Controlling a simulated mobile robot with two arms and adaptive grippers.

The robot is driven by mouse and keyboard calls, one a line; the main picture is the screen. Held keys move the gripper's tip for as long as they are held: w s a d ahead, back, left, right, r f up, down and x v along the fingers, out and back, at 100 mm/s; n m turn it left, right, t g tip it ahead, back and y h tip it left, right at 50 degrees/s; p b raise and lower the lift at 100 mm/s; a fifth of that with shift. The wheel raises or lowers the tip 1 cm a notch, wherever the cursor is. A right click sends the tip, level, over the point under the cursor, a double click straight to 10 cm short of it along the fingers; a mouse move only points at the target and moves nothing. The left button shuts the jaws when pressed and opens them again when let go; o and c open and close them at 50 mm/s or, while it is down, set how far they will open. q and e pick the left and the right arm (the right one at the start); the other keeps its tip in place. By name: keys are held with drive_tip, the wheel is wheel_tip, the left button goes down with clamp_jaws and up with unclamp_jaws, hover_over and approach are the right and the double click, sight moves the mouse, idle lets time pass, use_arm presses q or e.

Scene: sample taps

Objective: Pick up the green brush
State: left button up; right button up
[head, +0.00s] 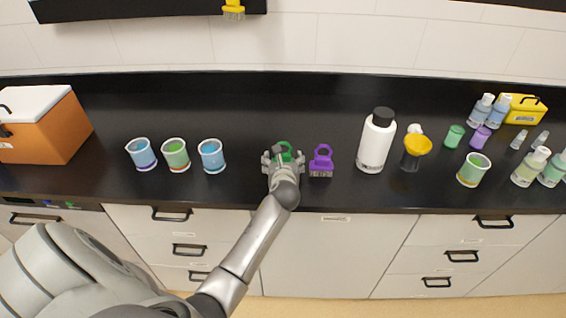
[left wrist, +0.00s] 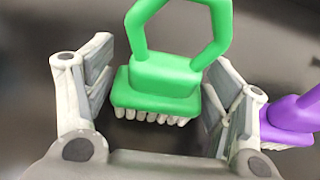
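The green brush (head: 286,147) stands on the black counter, mostly hidden behind my left gripper (head: 284,160) in the head view. In the left wrist view the green brush (left wrist: 165,78) shows its looped handle, block and pale bristles. My left gripper (left wrist: 150,95) is open, with one finger on each side of the brush block. A gap shows between the left finger and the block; the right finger is close to the block, and I cannot tell whether it touches. My right gripper is not in view.
A purple brush (head: 321,161) stands just right of the green one. Several beakers (head: 176,155) are to the left, beside an orange cooler (head: 48,125). A white bottle (head: 376,142) and a yellow funnel (head: 417,146) stand to the right. The counter (head: 245,120) behind the gripper is clear.

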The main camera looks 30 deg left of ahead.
use_arm(q)
drive_tip(key=c, duration=0.6)
drive_tip(key=shift+r, duration=0.1)
